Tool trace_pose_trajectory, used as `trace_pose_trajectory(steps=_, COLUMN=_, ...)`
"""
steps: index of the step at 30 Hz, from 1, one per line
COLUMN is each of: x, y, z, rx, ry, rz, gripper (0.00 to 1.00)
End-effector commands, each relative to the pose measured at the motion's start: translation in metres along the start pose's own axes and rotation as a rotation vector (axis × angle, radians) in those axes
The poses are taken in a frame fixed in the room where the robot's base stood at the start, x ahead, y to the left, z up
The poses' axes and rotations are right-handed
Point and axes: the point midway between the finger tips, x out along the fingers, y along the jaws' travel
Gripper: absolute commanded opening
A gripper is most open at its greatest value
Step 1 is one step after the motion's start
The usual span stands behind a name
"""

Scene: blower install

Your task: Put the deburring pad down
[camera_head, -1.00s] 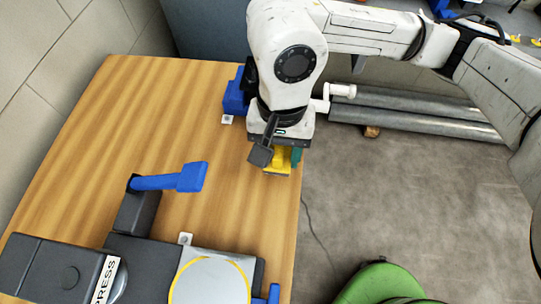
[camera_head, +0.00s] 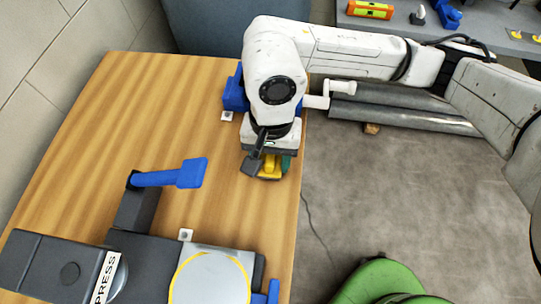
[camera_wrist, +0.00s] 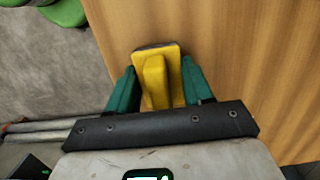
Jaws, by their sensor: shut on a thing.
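The yellow deburring pad (camera_wrist: 156,75) sits between the two green fingers of my gripper (camera_wrist: 157,88) in the wrist view, and the fingers are shut on its raised grip. A dark layer shows along its far edge. In the head view the pad (camera_head: 269,168) and my gripper (camera_head: 272,163) are at the right part of the wooden table (camera_head: 150,110), close to its right edge. The pad is at or just above the tabletop; I cannot tell whether it touches. My wrist hides part of it.
A blue vise-like fixture (camera_head: 235,92) stands behind my gripper. A dark press (camera_head: 137,215) with a blue lever (camera_head: 168,178) and a round plate (camera_head: 209,280) fills the front. Bare tabletop lies left of my gripper. A green seat (camera_head: 380,282) stands on the floor.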

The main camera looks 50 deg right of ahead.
Motion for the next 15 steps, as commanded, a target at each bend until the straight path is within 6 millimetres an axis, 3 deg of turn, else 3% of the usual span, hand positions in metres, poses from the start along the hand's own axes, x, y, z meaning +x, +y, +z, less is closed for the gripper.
trace_pose_trajectory(steps=15, x=0.014, y=0.0, z=-0.001, rx=0.0, ry=0.002, rz=0.005, gripper=0.22)
